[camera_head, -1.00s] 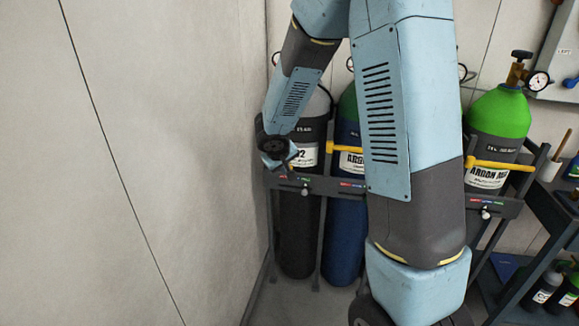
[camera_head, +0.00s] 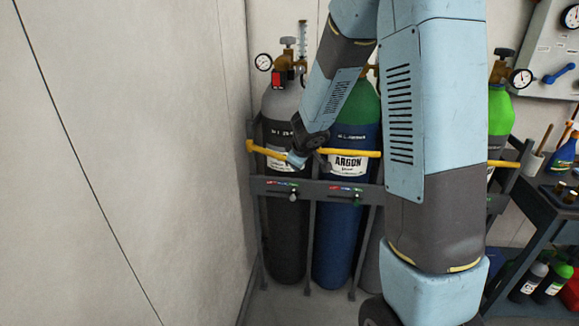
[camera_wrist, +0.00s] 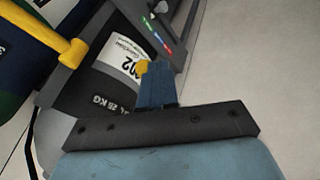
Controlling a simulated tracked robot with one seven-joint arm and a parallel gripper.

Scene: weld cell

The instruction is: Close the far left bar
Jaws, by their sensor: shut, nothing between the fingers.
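The far left bar (camera_head: 266,152) is yellow. In the head view it runs from the rack's left post across the front of the far left cylinder, a grey-topped dark one (camera_head: 284,235). Its right end is hidden behind my gripper (camera_head: 296,161). My gripper is shut and empty, in front of that cylinder at the bar's right end. In the wrist view the blue fingers (camera_wrist: 156,86) lie over the cylinder's white label (camera_wrist: 118,62), with a bit of yellow bar (camera_wrist: 142,66) beside their tips. I cannot tell whether they touch it.
A second yellow bar (camera_head: 350,153) crosses the blue argon cylinder (camera_head: 335,225) to the right. The dark rack rail (camera_head: 318,191) with small knobs runs below. A pale wall (camera_head: 130,150) closes off the left. A cart (camera_head: 545,210) with bottles stands at the right.

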